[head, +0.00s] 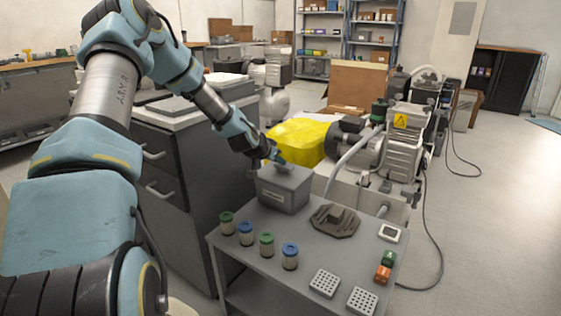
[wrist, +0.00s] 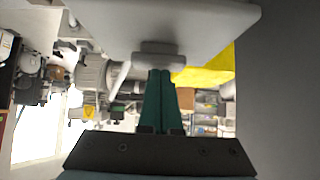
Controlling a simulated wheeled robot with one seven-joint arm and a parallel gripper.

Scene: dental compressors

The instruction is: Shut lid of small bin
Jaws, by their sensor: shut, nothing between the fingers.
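The small bin (head: 284,193) is a grey box with a pale label on its front. It stands at the back left of the grey table. Its lid (head: 287,174) looks flat across the top in the head view; I cannot tell whether it is fully seated. In the wrist view the lid (wrist: 175,22) fills the top, with a grey handle (wrist: 159,55) at its edge. My gripper (head: 277,160) is at the bin's back upper edge. Its dark green fingers (wrist: 160,72) are together and empty, with tips at or very near the handle.
The table (head: 248,262) also holds several filter canisters (head: 267,243), a dark brown fixture (head: 335,221), perforated blocks (head: 324,283), and green and orange pieces (head: 385,267). A yellow cover (head: 298,138) and a compressor (head: 405,140) stand behind. A drawer cabinet (head: 190,180) is left.

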